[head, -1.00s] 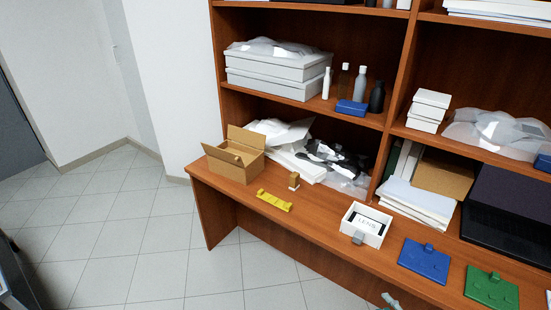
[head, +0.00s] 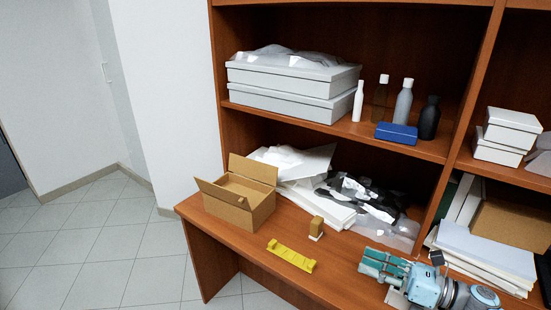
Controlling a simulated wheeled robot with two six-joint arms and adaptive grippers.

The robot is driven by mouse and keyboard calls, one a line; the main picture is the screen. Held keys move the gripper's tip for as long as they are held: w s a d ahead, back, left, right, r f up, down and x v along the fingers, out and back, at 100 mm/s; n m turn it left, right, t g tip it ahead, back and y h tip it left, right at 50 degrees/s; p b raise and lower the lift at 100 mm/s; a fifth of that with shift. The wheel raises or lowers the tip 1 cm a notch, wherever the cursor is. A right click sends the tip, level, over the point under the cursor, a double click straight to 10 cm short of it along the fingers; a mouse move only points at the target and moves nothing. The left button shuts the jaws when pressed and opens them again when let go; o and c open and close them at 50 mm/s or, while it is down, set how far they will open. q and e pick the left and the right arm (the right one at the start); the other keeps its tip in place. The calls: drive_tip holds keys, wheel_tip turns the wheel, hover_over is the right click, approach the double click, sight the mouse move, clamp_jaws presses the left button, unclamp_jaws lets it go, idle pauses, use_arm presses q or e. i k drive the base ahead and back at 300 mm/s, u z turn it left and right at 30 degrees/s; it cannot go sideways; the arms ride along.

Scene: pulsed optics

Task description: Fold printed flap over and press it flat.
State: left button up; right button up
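My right gripper (head: 384,267), with teal fingers, reaches in from the lower right over the desk. Its fingers point left and lie close together in the picture; I cannot tell how far apart they are or whether they hold anything. A small pale piece (head: 395,298) shows just below the fingers, likely part of the white box with printed dark panel seen earlier. The rest of that box and its printing are hidden or out of frame. An open cardboard box (head: 227,211) stands at the desk's left end, flaps raised. My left gripper is not in view.
A yellow bracket (head: 291,256) and a small brown block on a white base (head: 316,228) stand on the desk (head: 335,270). Crumpled wrapping (head: 375,208) fills the back. Bottles and a blue box (head: 396,133) stand on the shelf above. White papers (head: 485,257) lie right.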

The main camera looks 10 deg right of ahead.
sight(263, 172)
drive_tip(key=i, duration=1.15)
